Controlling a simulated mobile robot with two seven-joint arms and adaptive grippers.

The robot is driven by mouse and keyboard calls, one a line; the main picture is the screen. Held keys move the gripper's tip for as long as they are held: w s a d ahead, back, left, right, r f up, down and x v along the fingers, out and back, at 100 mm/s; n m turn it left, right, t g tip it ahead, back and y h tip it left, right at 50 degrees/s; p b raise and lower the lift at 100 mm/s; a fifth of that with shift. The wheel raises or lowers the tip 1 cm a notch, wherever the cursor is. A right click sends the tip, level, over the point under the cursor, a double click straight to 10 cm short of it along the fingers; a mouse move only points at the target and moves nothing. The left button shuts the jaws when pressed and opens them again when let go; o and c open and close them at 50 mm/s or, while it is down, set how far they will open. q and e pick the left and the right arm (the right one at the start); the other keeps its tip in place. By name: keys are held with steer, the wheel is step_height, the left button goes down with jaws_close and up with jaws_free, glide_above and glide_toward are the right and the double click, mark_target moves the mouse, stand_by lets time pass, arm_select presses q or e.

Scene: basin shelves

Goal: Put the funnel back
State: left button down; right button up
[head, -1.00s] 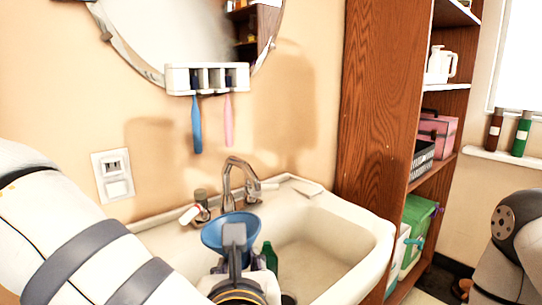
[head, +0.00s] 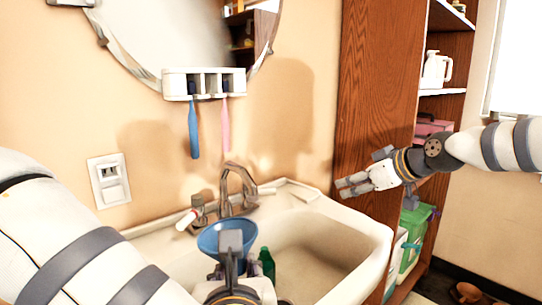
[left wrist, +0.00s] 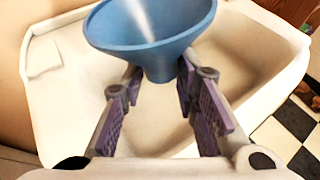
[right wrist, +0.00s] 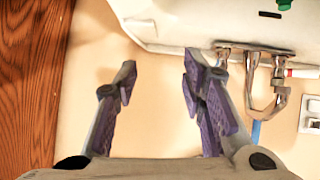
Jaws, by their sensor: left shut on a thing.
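The blue funnel (head: 212,239) is upright above the near left part of the sink. My left gripper (head: 232,258) is shut on its narrow lower part; in the left wrist view the funnel (left wrist: 150,32) sits between the two fingertips, wide mouth up. My right gripper (head: 360,171) is in front of the side of the wooden shelf unit, right of the sink. In the right wrist view its fingers (right wrist: 160,68) are apart with nothing between them.
The white sink (head: 372,243) has a metal faucet (head: 239,190) and a green bottle (head: 267,262) near the funnel. A toothbrush holder (head: 204,84) hangs below the mirror. The wooden shelf unit (head: 377,90) holds a white jug (head: 436,70) and a green box (head: 414,235).

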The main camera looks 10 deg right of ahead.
steer(key=s+a+r+m+g+y, duration=0.1)
steer(key=s+a+r+g, duration=0.15)
steer(key=a, duration=0.35)
steer(key=s+a+r+m+g, duration=0.1)
steer(key=s+a+r, duration=0.2)
steer(key=a+r, duration=0.15)
steer(key=m+g+h, duration=0.2)
steer(key=m+g, duration=0.2)
steer(key=g, duration=0.1)
glide_toward(245, 229)
steer(key=x, duration=0.2)
steer(key=s+x, duration=0.1)
steer(key=x, duration=0.2)
steer(key=s+x, duration=0.1)
steer(key=x, duration=0.2)
steer(key=shift+a+f, duration=0.25)
steer(key=shift+f, duration=0.05)
jaws_close()
arm_select(q)
steer(key=c, duration=1.2)
jaws_free()
steer(key=shift+s+d, duration=0.1)
steer(key=shift+c, duration=0.2)
steer(key=shift+o, duration=0.3)
steer(key=shift+r, duration=0.1)
